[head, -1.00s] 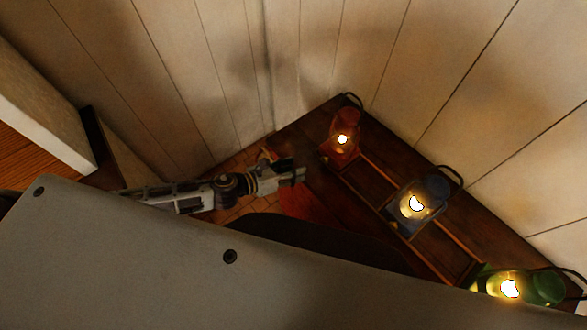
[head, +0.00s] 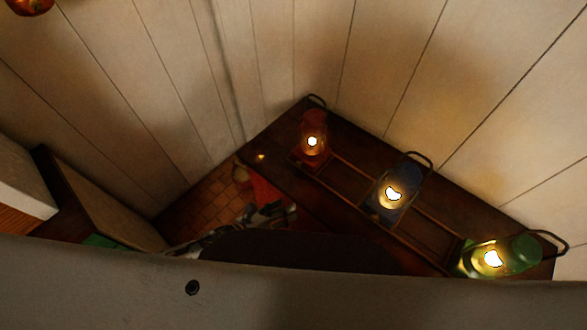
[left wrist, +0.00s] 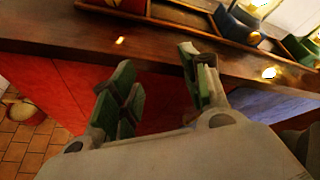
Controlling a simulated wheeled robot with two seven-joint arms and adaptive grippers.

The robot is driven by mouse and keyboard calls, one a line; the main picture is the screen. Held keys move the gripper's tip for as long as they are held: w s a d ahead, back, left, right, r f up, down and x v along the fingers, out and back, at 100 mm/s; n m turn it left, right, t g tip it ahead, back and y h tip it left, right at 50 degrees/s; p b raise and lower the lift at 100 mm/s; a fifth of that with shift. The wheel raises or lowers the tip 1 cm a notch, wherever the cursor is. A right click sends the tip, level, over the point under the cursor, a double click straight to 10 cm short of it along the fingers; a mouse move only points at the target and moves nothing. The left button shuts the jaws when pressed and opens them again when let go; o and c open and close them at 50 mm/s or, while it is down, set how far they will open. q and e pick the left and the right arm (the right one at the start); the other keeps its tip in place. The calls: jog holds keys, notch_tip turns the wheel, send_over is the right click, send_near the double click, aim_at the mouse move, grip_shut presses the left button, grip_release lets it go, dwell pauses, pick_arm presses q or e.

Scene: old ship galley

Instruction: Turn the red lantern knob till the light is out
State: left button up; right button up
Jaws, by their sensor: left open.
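The red lantern (head: 313,151) stands lit at the far end of a wooden rack on the dark counter (head: 445,180); its knob cannot be made out. Its red base (left wrist: 128,5) shows at the top of the left wrist view. My left gripper (head: 280,212) is low in front of the counter, apart from the lantern, partly hidden by my own body. In the left wrist view my left gripper (left wrist: 160,88) is open and empty, its green-padded fingers pointing towards the counter edge. My right gripper is not in view.
A lit blue lantern (head: 388,208) and a lit green lantern (head: 522,252) stand farther along the rack. Panelled walls (head: 300,50) meet behind the counter. A red panel (left wrist: 75,85) lies below the counter edge. A tiled floor (head: 212,198) shows at left.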

pick_arm(q)
jog(key=w+a+r+m+t+y+b, duration=0.1)
jog(key=w+a+r+t, duration=0.15)
jog(key=r, duration=0.25)
jog(key=w+a+r+m+t+y+b, duration=0.1)
jog(key=w+a+r+m+t, duration=0.1)
jog(key=w+r+t, duration=0.3)
jog(key=shift+s+a+f+m+g, duration=0.1)
jog(key=shift+s+f+m+g, duration=0.35)
jog(key=shift+f+g, duration=0.4)
jog(key=shift+s+f+m+g, duration=0.4)
jog(key=shift+f+m+g, duration=0.1)
jog(key=shift+g, duration=0.6)
jog(key=shift+s+a+f+m+g, duration=0.1)
jog(key=shift+s+f+m+g, duration=0.35)
jog(key=shift+f+g, duration=0.4)
